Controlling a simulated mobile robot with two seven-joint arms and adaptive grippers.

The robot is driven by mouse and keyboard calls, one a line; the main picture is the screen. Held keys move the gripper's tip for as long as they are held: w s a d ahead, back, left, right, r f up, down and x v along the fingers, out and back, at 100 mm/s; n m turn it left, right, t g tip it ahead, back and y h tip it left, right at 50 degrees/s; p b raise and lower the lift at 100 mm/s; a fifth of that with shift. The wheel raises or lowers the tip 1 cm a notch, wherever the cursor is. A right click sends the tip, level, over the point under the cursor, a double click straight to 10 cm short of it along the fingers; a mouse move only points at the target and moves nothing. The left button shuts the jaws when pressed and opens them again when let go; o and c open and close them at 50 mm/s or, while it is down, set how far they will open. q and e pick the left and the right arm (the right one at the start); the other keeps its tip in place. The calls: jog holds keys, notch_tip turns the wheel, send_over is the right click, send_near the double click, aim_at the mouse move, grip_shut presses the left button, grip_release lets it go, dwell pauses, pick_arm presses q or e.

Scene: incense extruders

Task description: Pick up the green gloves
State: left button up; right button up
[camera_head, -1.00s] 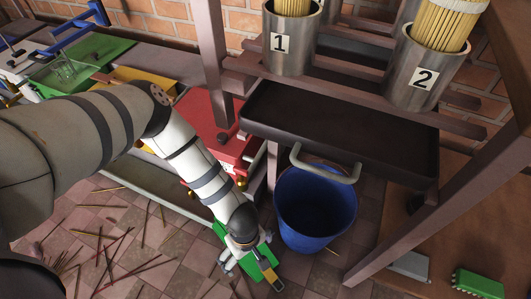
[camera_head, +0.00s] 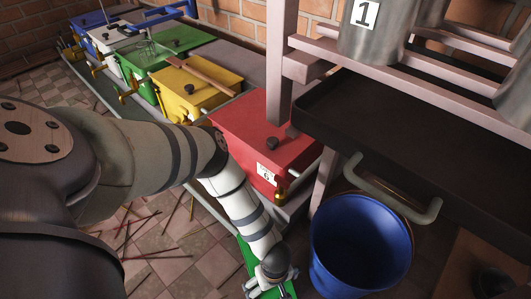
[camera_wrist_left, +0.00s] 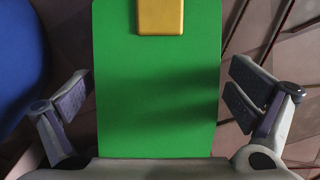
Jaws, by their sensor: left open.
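No green gloves can be made out for sure in either view. A flat green panel (camera_wrist_left: 155,100) with a yellow block (camera_wrist_left: 160,15) at its top edge fills the middle of the left wrist view. Part of the green panel (camera_head: 248,254) also shows low in the head view, partly hidden by my left arm. My left gripper (camera_head: 270,283) is low beside the blue bucket. In the left wrist view my left gripper (camera_wrist_left: 158,92) is open, its fingers on either side of the panel. I cannot tell whether they touch it. My right gripper is out of view.
A blue bucket (camera_head: 362,245) stands right of my left gripper. A red box (camera_head: 262,130) and a yellow box (camera_head: 195,92) stand in a row behind the arm. A black tray with a handle (camera_head: 395,190) juts out above the bucket. Thin sticks lie on the tiled floor.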

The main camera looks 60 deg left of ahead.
pick_arm(q)
jog(key=shift+r, duration=0.1)
jog(key=c, duration=1)
